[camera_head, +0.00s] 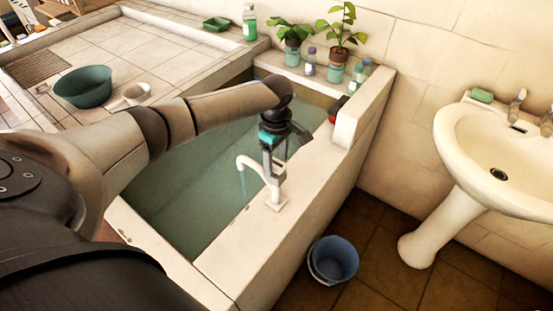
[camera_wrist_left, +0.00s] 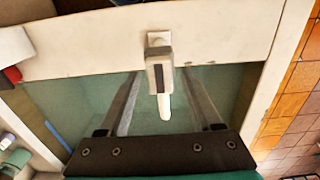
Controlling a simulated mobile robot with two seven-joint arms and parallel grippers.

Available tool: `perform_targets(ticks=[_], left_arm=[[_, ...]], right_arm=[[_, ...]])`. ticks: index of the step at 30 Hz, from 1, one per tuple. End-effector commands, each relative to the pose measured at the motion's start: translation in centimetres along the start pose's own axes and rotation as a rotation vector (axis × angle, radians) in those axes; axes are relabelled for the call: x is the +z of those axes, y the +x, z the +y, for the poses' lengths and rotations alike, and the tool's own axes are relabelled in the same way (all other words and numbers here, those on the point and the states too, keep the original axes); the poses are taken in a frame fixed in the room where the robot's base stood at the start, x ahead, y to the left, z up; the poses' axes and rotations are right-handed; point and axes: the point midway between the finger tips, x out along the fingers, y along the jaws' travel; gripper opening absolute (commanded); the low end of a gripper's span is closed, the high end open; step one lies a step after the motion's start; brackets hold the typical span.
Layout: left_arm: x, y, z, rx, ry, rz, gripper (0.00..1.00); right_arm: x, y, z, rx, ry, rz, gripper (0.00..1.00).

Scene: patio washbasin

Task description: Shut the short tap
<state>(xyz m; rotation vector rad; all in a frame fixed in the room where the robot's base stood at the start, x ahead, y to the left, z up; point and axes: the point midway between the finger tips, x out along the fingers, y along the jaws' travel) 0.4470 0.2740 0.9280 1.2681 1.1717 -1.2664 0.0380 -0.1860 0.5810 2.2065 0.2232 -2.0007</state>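The short tap (camera_head: 273,185) is white and stands on the basin's right rim. Its spout points left over the basin, and a thin stream of water (camera_head: 243,182) falls from it. My left gripper (camera_head: 271,164) is directly above the tap, pointing down. In the left wrist view, the tap (camera_wrist_left: 159,60) lies between the two fingers of my left gripper (camera_wrist_left: 161,76). The fingers are open, with a gap on both sides of the tap. The gripper hides part of the tap's top in the head view. My right gripper is not in view.
The basin (camera_head: 225,265) holds greenish water. Potted plants (camera_head: 341,35) and bottles stand on the back ledge. A blue bucket (camera_head: 333,260) is on the floor to the right, near a white pedestal sink (camera_head: 455,135). A green bowl (camera_head: 83,87) sits on the tiled counter.

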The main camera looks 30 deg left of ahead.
Motion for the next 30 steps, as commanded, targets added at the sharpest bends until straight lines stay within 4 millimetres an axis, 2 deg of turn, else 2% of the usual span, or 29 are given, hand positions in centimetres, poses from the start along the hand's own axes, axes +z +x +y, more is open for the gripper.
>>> perform_targets(ticks=[2, 17, 25, 30], left_arm=[[0.0, 0.0, 0.0, 0.000, 0.000, 0.000, 0.55], [0.0, 0.0, 0.0, -0.001, 0.000, 0.000, 0.00], [0.0, -0.1, 0.0, -0.002, 0.002, -0.001, 0.00], [0.1, -0.2, -0.1, -0.004, 0.019, -0.003, 0.00]], right_arm=[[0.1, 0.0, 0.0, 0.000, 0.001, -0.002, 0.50], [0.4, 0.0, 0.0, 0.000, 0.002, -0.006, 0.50], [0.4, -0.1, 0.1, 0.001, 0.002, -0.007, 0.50], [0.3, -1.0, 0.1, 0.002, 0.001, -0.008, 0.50]])
